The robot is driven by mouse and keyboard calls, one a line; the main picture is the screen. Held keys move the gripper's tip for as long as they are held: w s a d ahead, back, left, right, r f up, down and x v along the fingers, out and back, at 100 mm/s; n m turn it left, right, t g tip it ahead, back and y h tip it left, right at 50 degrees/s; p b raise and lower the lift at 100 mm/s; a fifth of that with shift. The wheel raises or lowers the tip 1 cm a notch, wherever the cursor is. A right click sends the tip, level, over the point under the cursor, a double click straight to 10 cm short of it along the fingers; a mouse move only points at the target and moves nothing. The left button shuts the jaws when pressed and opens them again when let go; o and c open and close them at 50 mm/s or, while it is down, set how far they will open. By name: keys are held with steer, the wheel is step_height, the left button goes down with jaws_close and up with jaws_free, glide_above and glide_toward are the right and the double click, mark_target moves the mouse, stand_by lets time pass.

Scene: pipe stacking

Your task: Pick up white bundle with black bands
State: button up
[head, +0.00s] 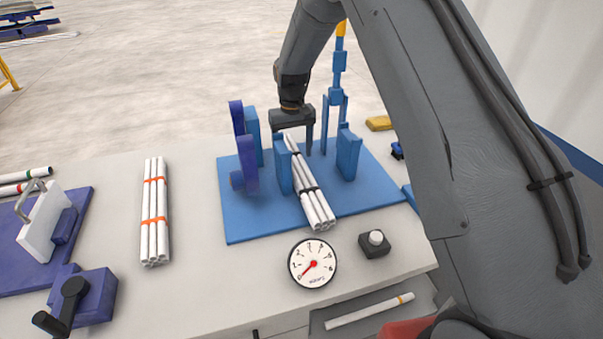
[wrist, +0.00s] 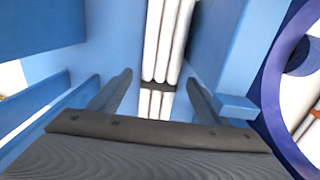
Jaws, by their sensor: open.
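The white bundle with black bands (head: 313,203) lies on a blue fixture plate (head: 260,222), between upright blue posts. It points toward the front of the table. My gripper (head: 310,140) is above its far end, fingers pointing down and apart. In the wrist view the white pipes (wrist: 165,40) run between the two dark open fingers (wrist: 157,90), with a dark band across them near the fingertips. Nothing is held. Whether the fingers touch the bundle cannot be told.
Blue posts (head: 348,153) and a purple clamp part (head: 246,165) stand close around the bundle. A white bundle with orange bands (head: 155,215) lies to the left. A gauge (head: 312,263) and a black button box (head: 375,244) sit in front.

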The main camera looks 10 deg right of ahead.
steer(key=shift+f+p, duration=0.3)
steer(key=shift+f, duration=1.05)
steer(key=shift+c, duration=0.2)
steer(key=c, duration=1.5)
steer(key=shift+r, duration=0.2)
